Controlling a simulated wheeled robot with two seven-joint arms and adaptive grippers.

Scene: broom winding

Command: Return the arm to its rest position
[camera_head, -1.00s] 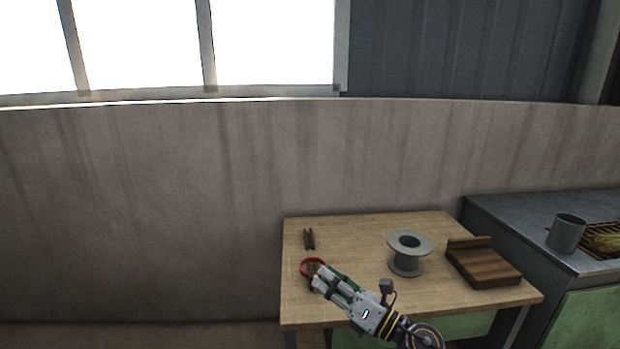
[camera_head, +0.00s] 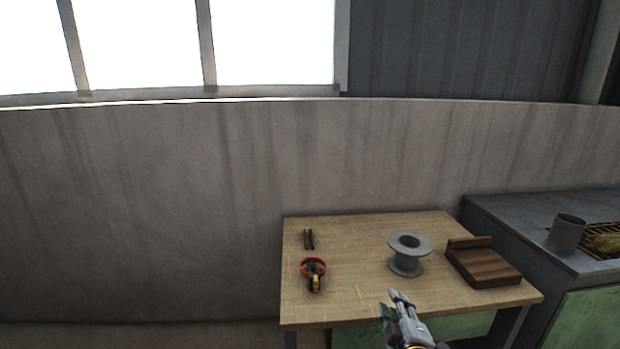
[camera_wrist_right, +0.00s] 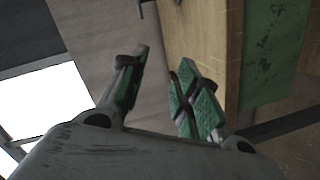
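My right gripper (camera_head: 392,303) is at the front edge of the wooden table (camera_head: 350,285), low in the head view. In the right wrist view its two green-padded fingers (camera_wrist_right: 160,75) stand apart with nothing between them. On the table, a red ring (camera_head: 313,263) lies with a small orange and dark tool (camera_head: 316,284) at its lower side. The right gripper is apart from them, to their right. My left gripper is not in view.
A grey spool (camera_head: 407,264) stands on the table, beside a brown wooden block (camera_head: 485,266). A dark two-pronged item (camera_head: 309,239) lies at the back left. A grey cup (camera_head: 566,233) and a straw-filled tray (camera_head: 604,240) are on the right counter.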

